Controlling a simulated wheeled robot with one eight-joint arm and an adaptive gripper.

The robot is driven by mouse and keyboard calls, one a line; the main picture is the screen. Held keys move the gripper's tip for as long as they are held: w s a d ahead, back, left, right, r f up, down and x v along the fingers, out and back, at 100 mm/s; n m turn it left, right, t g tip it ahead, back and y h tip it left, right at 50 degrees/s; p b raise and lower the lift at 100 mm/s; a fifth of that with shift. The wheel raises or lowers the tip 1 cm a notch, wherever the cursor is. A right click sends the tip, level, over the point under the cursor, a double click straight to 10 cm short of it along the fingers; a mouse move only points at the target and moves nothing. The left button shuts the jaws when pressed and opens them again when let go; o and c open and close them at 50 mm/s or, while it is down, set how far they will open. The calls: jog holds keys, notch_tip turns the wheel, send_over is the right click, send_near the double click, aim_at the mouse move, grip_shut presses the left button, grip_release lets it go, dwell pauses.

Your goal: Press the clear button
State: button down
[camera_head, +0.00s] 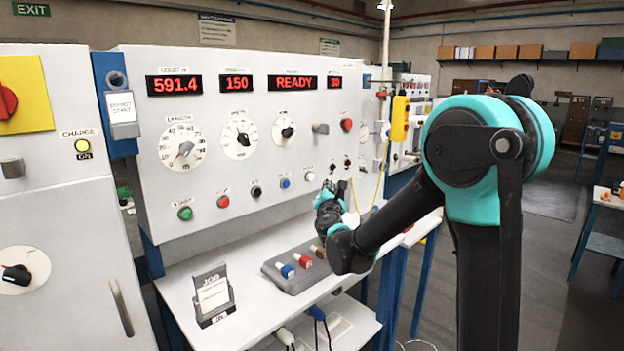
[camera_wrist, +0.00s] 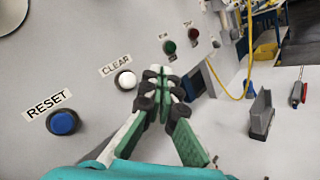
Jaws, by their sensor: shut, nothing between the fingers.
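The clear button is a round white button (camera_wrist: 126,80) under a CLEAR label on the grey panel, left of my fingertips in the wrist view. In the head view it is the small white button (camera_head: 309,177) at the right end of the lower button row. My gripper (camera_wrist: 160,78) is shut and empty, its fingertips close to the panel just right of the button. I cannot tell whether they touch the panel. In the head view my gripper (camera_head: 338,190) is at the panel's lower right, partly hidden by its own links.
The blue RESET button (camera_wrist: 63,122) is left of the clear button. Small green (camera_wrist: 169,47) and red (camera_wrist: 193,33) buttons are beyond my fingertips. Below the panel, a grey tray (camera_head: 291,285) with coloured pieces and a JOB card stand (camera_head: 213,296) occupy the worktop.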

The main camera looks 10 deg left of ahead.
jog(key=shift+w+a, duration=0.75)
jog(key=shift+a, duration=0.2)
jog(key=shift+w+a, duration=0.75)
jog(key=shift+a, duration=0.2)
jog(key=shift+a, duration=0.1)
jog(key=shift+w+a, duration=0.25)
jog(key=shift+w+a, duration=0.3)
jog(key=shift+a, duration=0.1)
dwell(0.9)
jog(key=shift+s+d, duration=0.1)
jog(key=shift+d, duration=0.05)
dwell(0.3)
jog(key=shift+s+d, duration=0.45)
jog(key=shift+d, duration=0.15)
jog(key=shift+s+d, duration=0.8)
jog(key=shift+d, duration=0.2)
jog(key=shift+s+d, duration=0.75)
jog(key=shift+d, duration=0.2)
